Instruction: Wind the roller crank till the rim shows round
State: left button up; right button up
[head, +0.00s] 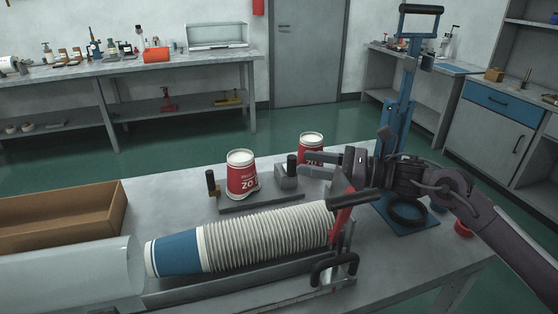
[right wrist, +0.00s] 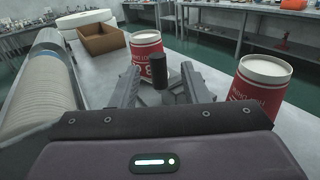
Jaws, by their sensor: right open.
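A red and white paper cup (head: 242,176) stands upright at a dark forming fixture (head: 262,201). At the fixture's right end a black upright knob (head: 292,161) rises from a grey block (head: 287,181); it looks like the roller crank's handle. My right gripper (head: 304,163) reaches in from the right, open, its fingertips beside this knob. In the right wrist view the black knob (right wrist: 159,70) shows between the two spread fingers; I cannot tell if either touches. The cup (right wrist: 147,50) is just beyond it. The cup's rim shape is too small to judge. My left gripper is out of view.
A second red cup (head: 311,145) stands behind my right gripper. Another black handle (head: 211,182) is at the fixture's left end. A stack of cups (head: 265,237) lies in front, with a blue lever press (head: 398,110) at right and a cardboard box (head: 65,215) at left.

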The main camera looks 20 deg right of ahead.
aim_at(289, 161)
jog(key=p+x, duration=0.2)
jog(key=x, duration=0.4)
jog(key=shift+w+a+r, duration=0.1)
jog(key=shift+a+r, duration=0.05)
jog(key=shift+a, duration=0.25)
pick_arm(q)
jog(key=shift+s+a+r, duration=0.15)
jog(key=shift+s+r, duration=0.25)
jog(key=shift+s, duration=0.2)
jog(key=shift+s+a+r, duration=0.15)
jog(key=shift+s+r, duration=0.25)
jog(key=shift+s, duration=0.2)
